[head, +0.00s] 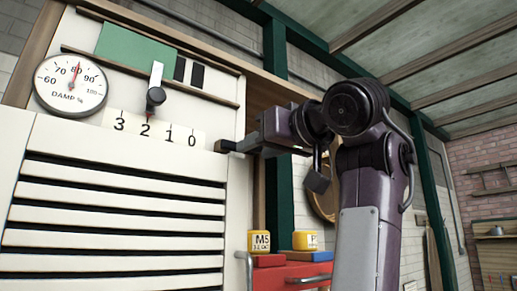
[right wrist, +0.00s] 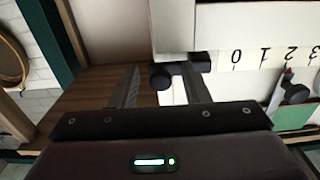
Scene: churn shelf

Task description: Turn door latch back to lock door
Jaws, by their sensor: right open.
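The door latch, a small dark bar with a round knob, sits at the right edge of the white slatted door (head: 120,205). In the head view the latch (head: 224,146) shows as a dark end just left of my right gripper (head: 245,144), which partly hides it. In the right wrist view the latch (right wrist: 163,77) lies between and beyond the two fingertips of my right gripper (right wrist: 163,85). The gripper is open, with a gap on both sides of the knob. The latch bar runs toward the right finger; contact cannot be told. My left gripper is not in view.
Above the door are a round damp gauge (head: 71,83), a numbered scale (head: 155,131) and a dark-knobbed lever (head: 156,97). A wooden post edges the door.

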